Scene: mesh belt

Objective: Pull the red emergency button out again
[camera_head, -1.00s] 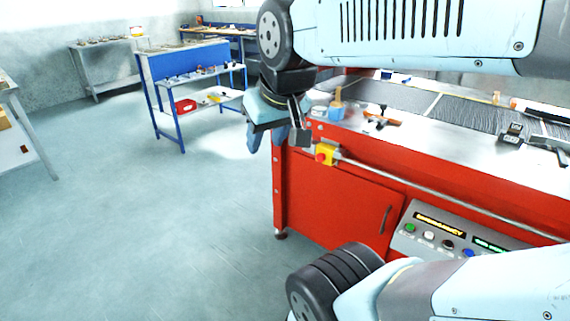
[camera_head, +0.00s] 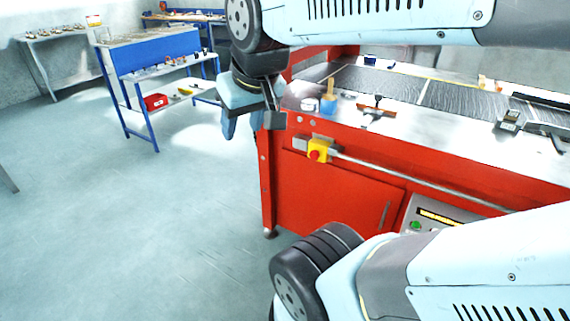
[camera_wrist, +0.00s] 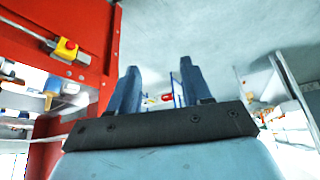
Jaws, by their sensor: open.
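The red emergency button (camera_head: 314,155) sits on a yellow box (camera_head: 322,147) on the front of the red machine, at the left end of a grey rail. It also shows at the upper left of the wrist view (camera_wrist: 70,44). I cannot tell from here whether it is pressed in. My gripper (camera_head: 243,122) hangs left of the button, in front of the machine's left corner and apart from it. In the wrist view its two blue fingers (camera_wrist: 158,85) stand apart with nothing between them.
The red machine (camera_head: 325,192) has a metal top with a blue cup (camera_head: 328,104) and tools on it. A control panel (camera_head: 432,215) is partly hidden behind my arm. A blue bench (camera_head: 165,62) stands behind at left. The floor at left is clear.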

